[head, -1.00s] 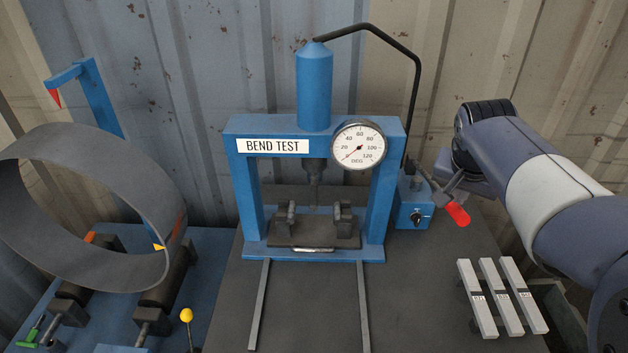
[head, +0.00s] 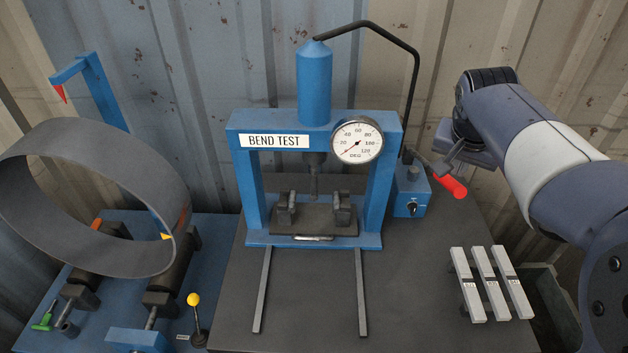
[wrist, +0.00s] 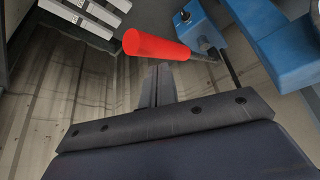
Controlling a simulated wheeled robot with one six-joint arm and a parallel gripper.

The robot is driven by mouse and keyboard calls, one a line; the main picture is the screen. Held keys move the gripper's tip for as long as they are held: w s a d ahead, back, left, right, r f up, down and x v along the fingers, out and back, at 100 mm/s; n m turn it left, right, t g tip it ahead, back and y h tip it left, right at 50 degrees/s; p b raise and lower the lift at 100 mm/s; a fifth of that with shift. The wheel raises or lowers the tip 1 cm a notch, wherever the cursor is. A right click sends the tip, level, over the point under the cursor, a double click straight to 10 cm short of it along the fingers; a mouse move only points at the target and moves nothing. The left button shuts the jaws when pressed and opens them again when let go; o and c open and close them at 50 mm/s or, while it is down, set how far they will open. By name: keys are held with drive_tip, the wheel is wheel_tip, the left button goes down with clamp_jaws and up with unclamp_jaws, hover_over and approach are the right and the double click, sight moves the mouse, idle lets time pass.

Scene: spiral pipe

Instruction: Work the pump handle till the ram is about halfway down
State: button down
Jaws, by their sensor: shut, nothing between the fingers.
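The blue press marked BEND TEST (head: 247,190) stands mid-table in the head view. Its dark ram (head: 315,180) hangs from the top beam, with the tip above and between two dark supports (head: 342,207). The round gauge (head: 357,140) has its needle at the lower left, near zero. The pump (head: 411,193) sits at the press's right side. Its red-gripped handle (head: 451,186) slopes down to the right; the red grip also shows in the wrist view (wrist: 152,46). My gripper (head: 446,162) is shut and empty beside the handle. In the wrist view its fingers (wrist: 158,68) point at the grip; contact is unclear.
Several pale bars (head: 491,284) lie at the right of the dark table. Two rails (head: 361,290) run forward from the press. A large grey ring (head: 90,262) on rollers, a yellow-knobbed lever (head: 194,300) and a blue post (head: 103,92) are at left. A hose (head: 413,85) arches above the pump.

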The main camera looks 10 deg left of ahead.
drive_tip(key=shift+f+b, duration=0.8)
drive_tip(key=shift+f, duration=0.25)
wheel_tip(320, 180, down, 8)
drive_tip(key=s+b, duration=0.2)
drive_tip(key=b, duration=0.4)
drive_tip(key=shift+s+d+b, duration=0.25)
drive_tip(key=shift+b, duration=0.15)
wheel_tip(320, 180, down, 6)
drive_tip(key=f+b, duration=0.1)
drive_tip(key=b, duration=0.4)
drive_tip(key=r+p, duration=0.4)
drive_tip(key=r, duration=0.1)
drive_tip(key=w+r+p, duration=0.1)
drive_tip(key=r+p, duration=0.4)
drive_tip(key=r, duration=0.1)
drive_tip(key=w+r+p, duration=0.1)
drive_tip(key=r+p, duration=0.4)
drive_tip(key=r, duration=0.1)
drive_tip(key=shift+w+a+r, duration=0.1)
drive_tip(key=shift+w+a, duration=0.15)
